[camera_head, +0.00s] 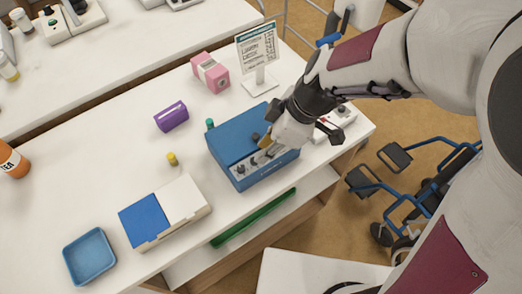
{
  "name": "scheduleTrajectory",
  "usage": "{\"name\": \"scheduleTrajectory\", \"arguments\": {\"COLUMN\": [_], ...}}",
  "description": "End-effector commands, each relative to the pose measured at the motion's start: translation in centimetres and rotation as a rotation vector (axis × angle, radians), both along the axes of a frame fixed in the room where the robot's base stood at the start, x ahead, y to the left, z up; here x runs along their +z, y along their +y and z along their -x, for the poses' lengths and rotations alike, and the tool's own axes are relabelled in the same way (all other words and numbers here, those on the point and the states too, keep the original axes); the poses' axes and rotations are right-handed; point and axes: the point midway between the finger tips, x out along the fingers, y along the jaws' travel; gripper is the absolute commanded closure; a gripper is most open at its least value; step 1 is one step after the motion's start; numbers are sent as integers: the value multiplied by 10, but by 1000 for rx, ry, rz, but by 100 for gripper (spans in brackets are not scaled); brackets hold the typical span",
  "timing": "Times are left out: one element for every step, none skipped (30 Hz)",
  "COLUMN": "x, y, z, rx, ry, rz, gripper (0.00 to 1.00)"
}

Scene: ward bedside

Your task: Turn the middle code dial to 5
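The blue box (237,130) stands on the white bedside table, near its front edge. A grey strip with small dark dials runs along its front top edge. One dial (241,170) shows at the left end. Farther right, the dials are partly hidden by my gripper (267,146), which reaches down from the upper right. Its fingertips are at or just above the dial strip, around its middle to right part. Whether they touch a dial or are closed on one is too small to tell. The dial numbers cannot be read.
A white device (340,117) sits close to the right of the blue box. A sign stand (258,50) and pink box (210,72) are behind. A purple item (171,117), yellow-capped item (173,159), blue-and-white case (183,200) and blue tray (90,257) lie left.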

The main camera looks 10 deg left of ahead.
Motion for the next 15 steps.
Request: {"name": "scheduleTrajectory", "arguments": {"x": [7, 10, 15, 19, 22, 26, 30, 34, 39, 42, 46, 50, 53, 56, 60], "y": [-2, -4, -6, -7, -8, -11, -12, -14, -15, -17, -19, -21, -22, -23, -24], "z": [-1, -1, -1, -1, -1, -1, -1, -1, -1, -1, -1, -1, -1, -1, -1], "rx": [-1, -1, -1, -2, -2, -1, -1, -2, -2, -2, -1, -2, -2, -2, -2], "ry": [-5, -4, -5, -5, -5, -5, -4, -5, -5, -4, -5, -4, -4, -3, -2], "rz": [-2, -2, -2, -2, -2, -1, 0, -2, -2, -2, -1, -1, -1, -1, -1], "gripper": [79, 79, 79, 79, 79, 79, 79, 79, 79, 79, 79, 79, 79, 79, 79]}}
